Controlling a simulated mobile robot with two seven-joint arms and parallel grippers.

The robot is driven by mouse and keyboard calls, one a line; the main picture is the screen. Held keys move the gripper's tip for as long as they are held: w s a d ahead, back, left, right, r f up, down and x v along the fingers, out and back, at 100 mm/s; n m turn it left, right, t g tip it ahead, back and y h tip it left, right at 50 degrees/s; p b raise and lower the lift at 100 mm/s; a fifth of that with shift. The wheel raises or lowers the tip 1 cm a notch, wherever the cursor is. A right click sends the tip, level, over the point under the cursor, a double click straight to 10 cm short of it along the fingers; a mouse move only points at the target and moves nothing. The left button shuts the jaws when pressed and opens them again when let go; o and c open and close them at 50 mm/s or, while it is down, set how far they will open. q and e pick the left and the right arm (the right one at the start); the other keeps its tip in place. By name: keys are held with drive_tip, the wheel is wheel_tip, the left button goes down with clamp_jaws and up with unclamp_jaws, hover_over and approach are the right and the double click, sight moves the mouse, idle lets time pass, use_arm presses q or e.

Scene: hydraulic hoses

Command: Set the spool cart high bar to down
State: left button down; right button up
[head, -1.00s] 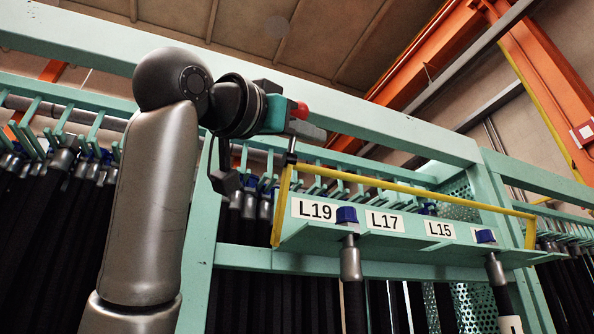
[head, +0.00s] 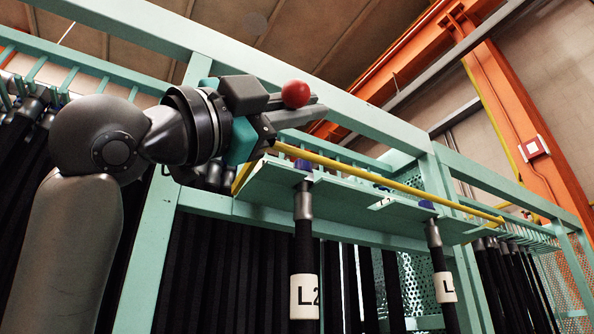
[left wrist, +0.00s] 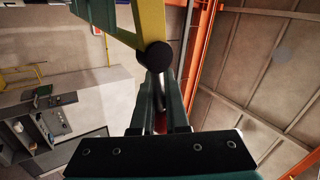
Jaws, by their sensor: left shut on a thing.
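The yellow high bar (head: 390,180) runs along the front of the green spool cart shelf (head: 345,205), with a yellow end arm (head: 243,173) at its left. My left gripper (head: 308,107) is at the bar's left end, shut on the bar's handle, whose red ball (head: 296,94) stands out above the fingers. In the left wrist view the yellow bar (left wrist: 151,22) meets a black round joint (left wrist: 158,55), and a grey rod (left wrist: 154,90) runs from there toward the fingers. The grip itself is partly hidden by the fingers. My right gripper is not in view.
Black hoses with grey fittings hang from the shelf; one near hose (head: 304,250) carries a white label (head: 304,297). Green frame beams (head: 230,58) pass behind and above my left arm. An orange column (head: 520,120) stands at the right.

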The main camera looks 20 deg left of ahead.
use_arm(q)
drive_tip(key=f, duration=0.1)
drive_tip(key=f+m+h, duration=0.1)
drive_tip(key=f+g+b, duration=0.1)
drive_tip(key=shift+s+d+f+m, duration=0.15)
drive_tip(key=shift+d+f+m, duration=0.1)
drive_tip(key=shift+m, duration=0.15)
drive_tip(key=shift+d, duration=0.1)
drive_tip(key=c, duration=0.9)
unclamp_jaws()
drive_tip(key=shift+s, duration=0.1)
drive_tip(key=shift+r, duration=0.1)
drive_tip(key=b+v, duration=0.4)
drive_tip(key=v, duration=1.1)
drive_tip(key=shift+f, duration=0.25)
